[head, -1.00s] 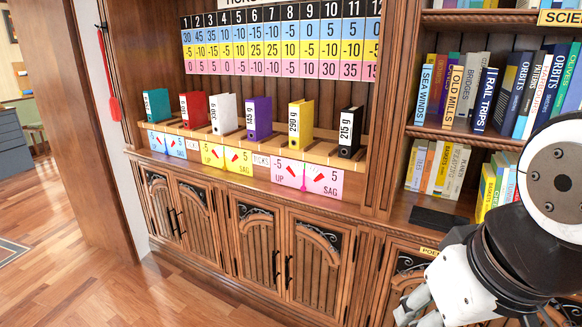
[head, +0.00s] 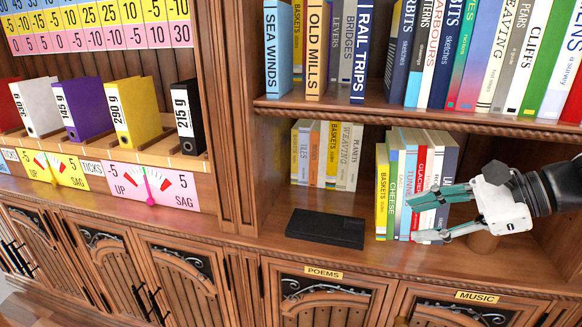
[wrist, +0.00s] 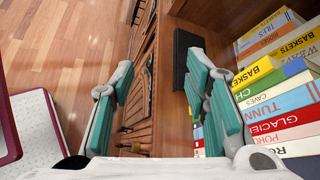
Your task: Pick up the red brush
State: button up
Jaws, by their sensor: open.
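No red brush shows in either view now. A red long-handled item that may be the brush hung on the wall at the far left of the earlier head frame. My gripper (head: 412,219) is open, with two teal fingers apart and nothing between them. In the head view it is at the right, pointing left, in front of books on the lower shelf. In the wrist view my gripper (wrist: 160,72) also shows empty, with cabinet fronts beyond it.
A flat black box (head: 325,230) lies on the ledge left of the upright books (head: 400,190). Colored binders (head: 130,112) stand on a wooden rack at left above a pink gauge card (head: 152,187). In the wrist view, open wood floor (wrist: 60,45) lies at left.

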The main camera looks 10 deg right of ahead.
jog(key=s+d+f+m+t+h+b, duration=0.1)
jog(key=s+d+f+m+t+h, duration=0.3)
jog(key=d, duration=0.6)
jog(key=d+m+t+h+b, duration=0.25)
jog(key=d+m, duration=0.35)
jog(key=d, duration=0.3)
jog(key=s+d+f+m+t+h+b, duration=0.1)
jog(key=s+d+f+m+t+h, duration=0.25)
jog(key=d, duration=0.65)
jog(key=shift+m+y, duration=0.75)
jog(key=shift+y, duration=0.05)
jog(key=shift+w+a+r+b, duration=0.1)
jog(key=shift+w+r+b, duration=0.1)
jog(key=shift+w, duration=2.2)
jog(key=shift+w+a+r+b, duration=0.15)
jog(key=shift+w+r+b, duration=0.1)
jog(key=shift+w, duration=2.1)
jog(key=shift+w+a+r+b, duration=0.1)
jog(key=shift+w+r+b, duration=0.1)
jog(key=shift+w, duration=2.2)
grip_shut()
